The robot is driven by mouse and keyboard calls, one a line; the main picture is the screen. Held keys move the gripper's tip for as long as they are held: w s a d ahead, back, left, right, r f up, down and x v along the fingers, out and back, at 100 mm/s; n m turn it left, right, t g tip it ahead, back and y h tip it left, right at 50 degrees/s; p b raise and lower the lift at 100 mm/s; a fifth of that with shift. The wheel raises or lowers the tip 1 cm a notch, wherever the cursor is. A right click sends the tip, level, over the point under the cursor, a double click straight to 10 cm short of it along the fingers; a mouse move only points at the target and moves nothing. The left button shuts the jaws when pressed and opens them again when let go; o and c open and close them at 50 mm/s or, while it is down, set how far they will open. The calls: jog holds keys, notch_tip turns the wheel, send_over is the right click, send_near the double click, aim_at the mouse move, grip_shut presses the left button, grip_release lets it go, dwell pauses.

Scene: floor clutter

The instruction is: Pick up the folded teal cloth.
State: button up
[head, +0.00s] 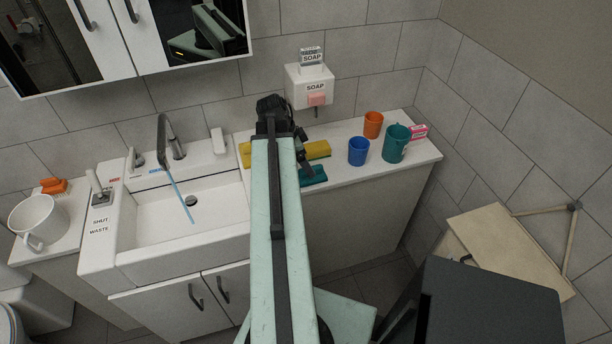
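The folded teal cloth (316,177) lies on the white counter right of the sink, near its front edge. My arm hides its left part. My dark gripper (306,167) points down at the end of my arm, over or at the back edge of the teal cloth. I cannot tell whether it touches the cloth or whether its fingers are open or shut.
A yellow cloth (317,150) lies just behind the teal one, partly hidden by my arm. A soap dispenser (309,86) hangs above. The sink (155,215) is left.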

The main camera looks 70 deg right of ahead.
notch_tip(320, 180, down, 2)
jog(key=shift+d+f+b, duration=0.15)
jog(key=shift+b, duration=0.6)
jog(key=b+x, duration=0.4)
jog(key=x, duration=0.1)
jog(key=shift+s+b, duration=0.1)
jog(key=shift+b, duration=0.25)
jog(key=c, duration=1.4)
jog(key=shift+r, duration=0.2)
jog(key=shift+c, duration=0.2)
notch_tip(320, 180, up, 10)
jog(key=p, duration=1)
jog(key=shift+r+p, duration=0.1)
jog(key=shift+p, duration=0.25)
